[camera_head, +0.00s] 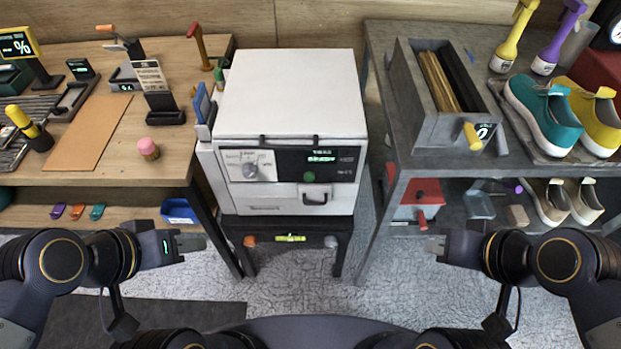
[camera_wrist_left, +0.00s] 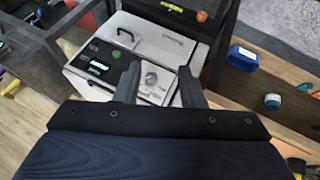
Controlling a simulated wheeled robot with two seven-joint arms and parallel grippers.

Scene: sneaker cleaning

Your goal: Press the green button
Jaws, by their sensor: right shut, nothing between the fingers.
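The green button (camera_head: 309,177) is a small round button on the front panel of the white washing machine (camera_head: 290,95), below its lit display and right of the knob. In the left wrist view the green button (camera_wrist_left: 125,33) appears on the panel beyond the fingers. My left gripper (camera_head: 192,242) is in front of the left bench, lower left of the machine and apart from it. Its fingers (camera_wrist_left: 160,88) are spread and empty in the wrist view. My right gripper (camera_head: 435,247) is shut and empty, lower right of the machine in front of the right bench.
The machine stands on a black stand between a wooden bench (camera_head: 20,179) on the left and a grey bench (camera_head: 386,138) with sneakers on the right. A blue container (camera_head: 180,211) sits on the left lower shelf. The floor before the machine is clear.

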